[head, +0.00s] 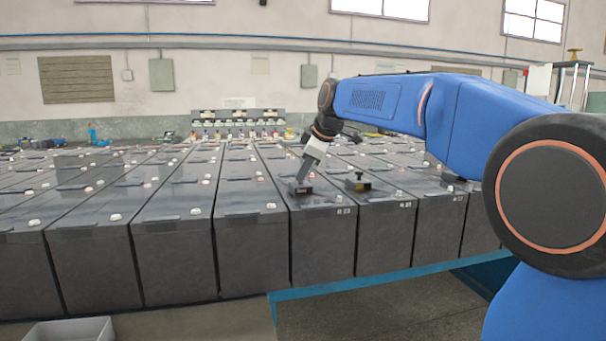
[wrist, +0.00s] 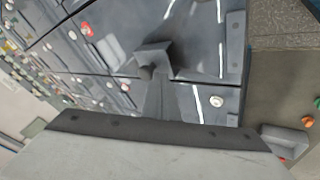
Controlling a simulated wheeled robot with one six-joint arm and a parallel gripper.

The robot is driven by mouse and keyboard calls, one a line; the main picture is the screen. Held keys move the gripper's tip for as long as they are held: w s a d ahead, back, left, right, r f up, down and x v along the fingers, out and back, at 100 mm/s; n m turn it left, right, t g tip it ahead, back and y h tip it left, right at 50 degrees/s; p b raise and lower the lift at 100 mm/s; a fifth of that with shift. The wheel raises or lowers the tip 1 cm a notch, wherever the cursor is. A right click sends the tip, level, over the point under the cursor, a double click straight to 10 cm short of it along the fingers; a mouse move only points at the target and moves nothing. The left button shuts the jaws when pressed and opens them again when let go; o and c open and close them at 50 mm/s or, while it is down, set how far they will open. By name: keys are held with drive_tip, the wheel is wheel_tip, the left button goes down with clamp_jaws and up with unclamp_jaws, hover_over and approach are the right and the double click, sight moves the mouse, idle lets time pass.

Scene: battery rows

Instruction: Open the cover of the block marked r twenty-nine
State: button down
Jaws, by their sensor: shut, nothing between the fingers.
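Long dark grey battery blocks stand side by side in the head view. The block under my gripper (head: 303,184) has a small white front mark (head: 343,211) that looks like R 29 or R 23; it is too small to be sure. My gripper is shut and empty, tilted down at the left front of that block's top. A small dark piece (head: 300,190), perhaps the cover, is at its tips; I cannot tell if they touch. In the wrist view my fingers (wrist: 153,62) hide part of the block top.
The block to the right carries a small dark fitting with a brass-coloured knob (head: 358,184). White caps (wrist: 217,101) and a red cap (wrist: 86,29) stand on the block tops. A blue rail (head: 365,282) runs along the front right. A grey bin (head: 70,332) sits on the floor at front left.

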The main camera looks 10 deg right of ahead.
drive_tip(key=w, duration=0.8)
drive_tip(key=shift+w, duration=0.15)
idle(0.5)
